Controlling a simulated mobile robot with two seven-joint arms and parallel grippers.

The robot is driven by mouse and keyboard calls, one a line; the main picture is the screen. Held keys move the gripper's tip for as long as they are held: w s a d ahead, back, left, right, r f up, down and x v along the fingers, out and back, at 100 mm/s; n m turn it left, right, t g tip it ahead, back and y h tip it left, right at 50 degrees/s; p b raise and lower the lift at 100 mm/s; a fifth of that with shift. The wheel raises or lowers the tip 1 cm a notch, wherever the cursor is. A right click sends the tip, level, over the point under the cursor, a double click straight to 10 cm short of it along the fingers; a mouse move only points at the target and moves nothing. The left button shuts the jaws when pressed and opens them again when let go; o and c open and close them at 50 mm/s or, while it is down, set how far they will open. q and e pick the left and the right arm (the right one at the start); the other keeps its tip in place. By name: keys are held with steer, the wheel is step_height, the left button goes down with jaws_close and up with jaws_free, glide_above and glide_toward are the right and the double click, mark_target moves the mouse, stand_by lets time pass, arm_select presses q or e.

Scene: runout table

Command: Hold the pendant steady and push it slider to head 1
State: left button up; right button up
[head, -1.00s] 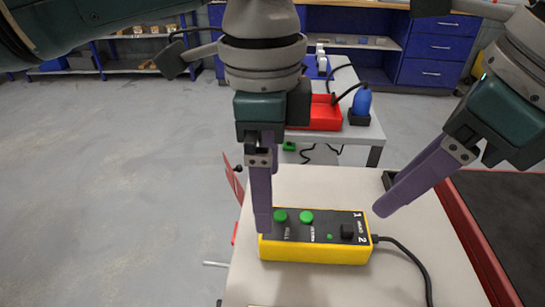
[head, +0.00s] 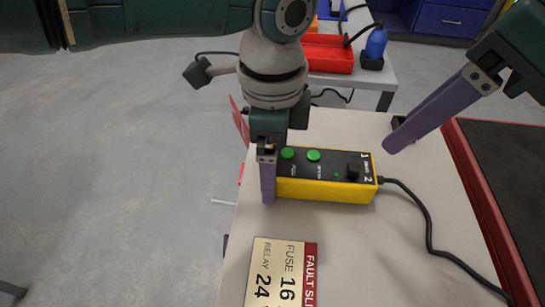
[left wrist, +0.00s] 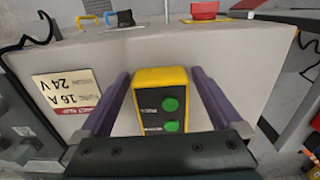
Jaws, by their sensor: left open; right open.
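The pendant (head: 325,192) is a yellow box with a dark face lying on the pale table. Its face has two green buttons and a black slider (head: 354,171) beside the marks 1 and 2; I cannot tell exactly where the slider sits. My left gripper (head: 270,185) is open at the pendant's left end. In the left wrist view the pendant (left wrist: 160,80) lies between its spread purple fingers, with gaps visible. My right gripper (head: 394,137) is open above and right of the slider in the picture, apart from the pendant.
A black cable (head: 428,220) runs from the pendant's right end. A fault slip (head: 280,272) lies in front on the table (head: 385,250). A dark surface with a red edge (head: 478,210) borders the right. A red tray (head: 328,55) and blue bottle (head: 376,42) stand behind.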

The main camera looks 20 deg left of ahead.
arm_select(q)
steer(key=shift+c, duration=0.4)
jaws_close()
stand_by(0.4)
